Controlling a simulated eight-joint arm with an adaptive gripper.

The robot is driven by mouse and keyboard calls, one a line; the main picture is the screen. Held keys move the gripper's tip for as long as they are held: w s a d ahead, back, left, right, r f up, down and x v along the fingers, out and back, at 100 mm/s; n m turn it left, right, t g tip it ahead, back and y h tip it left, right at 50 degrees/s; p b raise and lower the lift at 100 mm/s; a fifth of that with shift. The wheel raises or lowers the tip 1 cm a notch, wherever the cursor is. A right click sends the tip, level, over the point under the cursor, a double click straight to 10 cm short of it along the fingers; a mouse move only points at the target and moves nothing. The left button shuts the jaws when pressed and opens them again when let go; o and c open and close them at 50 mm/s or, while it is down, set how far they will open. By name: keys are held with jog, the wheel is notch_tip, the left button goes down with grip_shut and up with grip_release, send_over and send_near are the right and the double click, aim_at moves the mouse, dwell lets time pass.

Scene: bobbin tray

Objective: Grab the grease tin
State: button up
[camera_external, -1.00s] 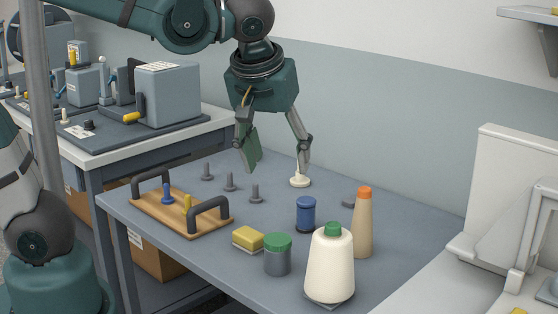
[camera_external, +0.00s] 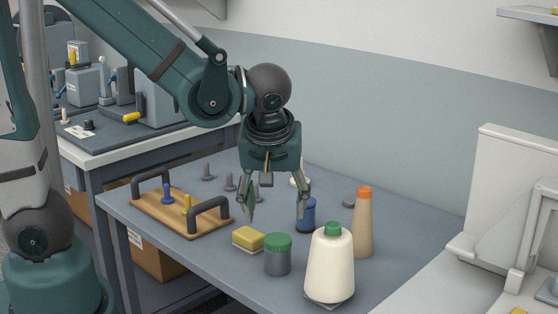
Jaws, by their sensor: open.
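The grease tin appears to be the short grey can with a green lid (camera_external: 277,256), upright on the table (camera_external: 225,278) near the front. My gripper (camera_external: 275,216) points down with its fingers apart and nothing between them. In the picture it is just above and behind the tin, not touching it. The right finger partly covers a blue spool (camera_external: 308,215); whether they touch cannot be told.
A yellow block (camera_external: 248,239) is close at the tin's left, and a large cream cone (camera_external: 329,264) is close at its right. A tan cone with an orange top (camera_external: 363,225) stands behind. A wooden tray (camera_external: 160,219) with dark handles lies left. Grey pegs (camera_external: 207,172) stand farther back.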

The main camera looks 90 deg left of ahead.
aim_at(276, 250)
notch_tip(276, 250, down, 6)
jog(key=shift+f, duration=0.15)
dwell(0.5)
jog(key=shift+b+x, duration=0.4)
jog(key=shift+x, duration=0.9)
jog(key=shift+f, duration=0.1)
jog(key=shift+b+x, duration=1)
jog(key=shift+x, duration=1.5)
jog(key=shift+c, duration=0.6)
jog(key=c, duration=1)
